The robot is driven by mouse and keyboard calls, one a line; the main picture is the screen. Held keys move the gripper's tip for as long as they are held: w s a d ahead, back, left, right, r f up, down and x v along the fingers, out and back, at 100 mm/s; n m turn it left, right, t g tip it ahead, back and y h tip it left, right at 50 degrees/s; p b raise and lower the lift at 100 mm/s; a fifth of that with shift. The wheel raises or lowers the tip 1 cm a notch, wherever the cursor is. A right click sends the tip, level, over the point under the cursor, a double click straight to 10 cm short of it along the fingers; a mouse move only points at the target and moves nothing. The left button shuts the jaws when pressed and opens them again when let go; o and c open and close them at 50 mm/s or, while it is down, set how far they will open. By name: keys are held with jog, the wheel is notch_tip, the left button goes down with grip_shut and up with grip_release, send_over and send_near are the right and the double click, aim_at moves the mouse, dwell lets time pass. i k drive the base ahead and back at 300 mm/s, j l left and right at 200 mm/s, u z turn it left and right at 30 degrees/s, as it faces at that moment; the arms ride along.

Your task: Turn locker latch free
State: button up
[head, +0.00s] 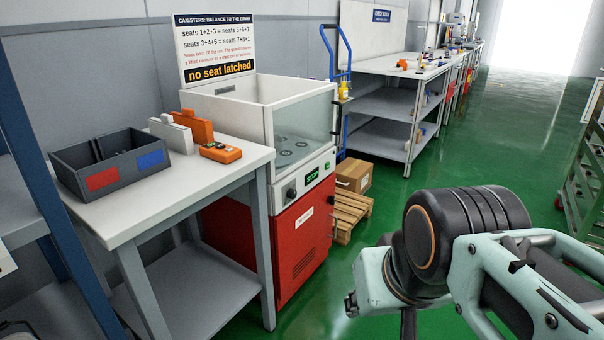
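No part in view is clearly a locker latch. A red cabinet (300,254) with a small white label and vent slots stands under a white, clear-fronted machine (250,103). A dark knob (291,194) and a small green-lit display (312,176) are on the machine's front panel. A thin dark upright piece shows at the cabinet's right edge, too small to tell what it is. My arm reaches in at the lower right, apart from the cabinet. My gripper's fingers do not show.
A grey side table (238,150) left of the machine bears a dark divided bin (160,179), an orange block (196,126) and an orange meter (221,153). A carton (353,174) on a wooden pallet (347,222) stands behind the cabinet. Green floor is clear between cabinet and arm.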

aim_at(330, 199)
jog(key=i+l+u, duration=0.3)
jog(key=i+l, duration=1)
jog(key=l, duration=0.1)
